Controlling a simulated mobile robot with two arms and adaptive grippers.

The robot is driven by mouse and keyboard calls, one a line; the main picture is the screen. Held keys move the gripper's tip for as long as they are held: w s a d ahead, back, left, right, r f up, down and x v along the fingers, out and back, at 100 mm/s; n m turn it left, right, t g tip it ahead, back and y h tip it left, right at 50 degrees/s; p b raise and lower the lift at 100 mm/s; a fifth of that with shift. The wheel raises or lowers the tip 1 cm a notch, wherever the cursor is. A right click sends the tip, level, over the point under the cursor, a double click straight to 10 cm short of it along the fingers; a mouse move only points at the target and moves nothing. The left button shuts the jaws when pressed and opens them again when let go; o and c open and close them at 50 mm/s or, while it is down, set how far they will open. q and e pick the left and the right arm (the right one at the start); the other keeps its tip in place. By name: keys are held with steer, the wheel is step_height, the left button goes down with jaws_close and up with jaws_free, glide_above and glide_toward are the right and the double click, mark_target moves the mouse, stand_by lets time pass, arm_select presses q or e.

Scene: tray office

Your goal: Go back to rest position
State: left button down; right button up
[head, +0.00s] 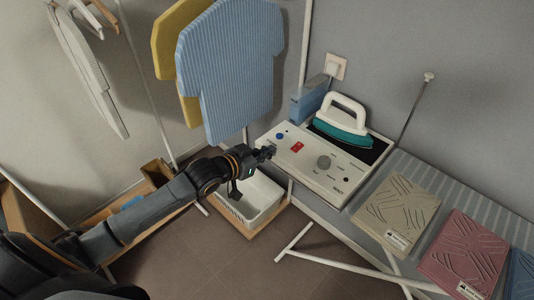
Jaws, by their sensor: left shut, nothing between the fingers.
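My left arm comes in from the left, and my left gripper (264,153) is shut and empty. In the picture its fingertips meet the left edge of the white control panel (306,163); I cannot tell whether they touch it. The panel has a red switch, a blue button and a grey knob. A teal and white iron (342,124) rests on the dark plate at the panel's back. My right gripper is not in view.
An ironing board (438,190) extends right, bearing a beige folded item (396,212), a pink one (465,252) and a blue one (522,275). A white basket (258,203) stands below my gripper. Blue (232,65) and yellow (171,45) shirts hang behind. Crossed white legs stand over the floor.

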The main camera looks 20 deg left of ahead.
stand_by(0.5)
arm_select(q)
steer(key=s+a+f+n+g+y, duration=0.15)
steer(key=s+f, duration=0.25)
steer(key=f, duration=0.7)
steer(key=s+a+f+g+y+b, duration=0.1)
steer(key=s+a+f+g, duration=0.3)
steer(key=f, duration=0.7)
steer(key=s+a+f+n+t+y, duration=0.15)
steer(key=s+f, duration=0.35)
steer(key=f, duration=0.7)
steer(key=s+d+f+g, duration=0.2)
steer(key=s+f, duration=0.4)
steer(key=s, duration=0.6)
steer(key=s+d+f+m+g, duration=0.1)
steer(key=s+d+f+g, duration=0.1)
steer(key=s+f, duration=0.5)
steer(key=s+d+f+g+b, duration=0.1)
steer(key=s+d+f+g, duration=0.2)
steer(key=s, duration=1.4)
step_height(320, 180, down, 4)
steer(key=shift+s+r+g+y, duration=0.15)
steer(key=shift+s+g+y, duration=0.25)
steer(key=shift+g, duration=0.1)
steer(key=shift+w+d, duration=0.1)
